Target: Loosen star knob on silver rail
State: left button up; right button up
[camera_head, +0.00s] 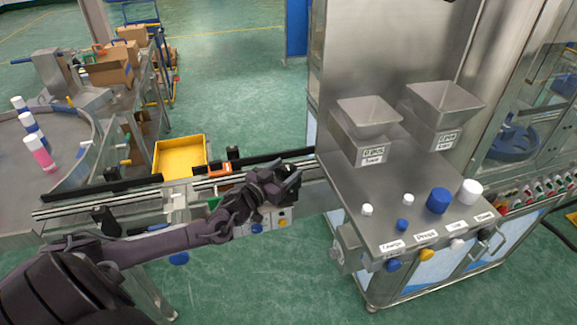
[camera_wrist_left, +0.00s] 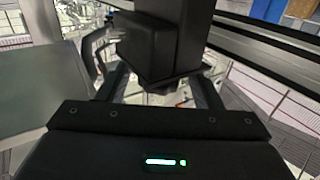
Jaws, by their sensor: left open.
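My left gripper (camera_head: 290,184) is open over the conveyor, close to the silver rail (camera_head: 90,206), near the steel cabinet. In the left wrist view a black block (camera_wrist_left: 152,40) stands between or just beyond the two fingers (camera_wrist_left: 158,88); I cannot tell whether they touch it. The silver rail (camera_wrist_left: 265,48) runs past on the right in that view. No star-shaped knob can be made out; the gripper and the black block hide the area. My right gripper is not in view.
The steel cabinet (camera_head: 390,200) carries two hoppers, with white and blue caps on its ledge. A yellow bin (camera_head: 180,156) sits behind the conveyor. Green floor is open beyond.

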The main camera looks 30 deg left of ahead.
pick_arm(q)
jog(key=shift+w+d, duration=0.1)
jog(key=shift+w, duration=0.65)
jog(key=c, duration=1)
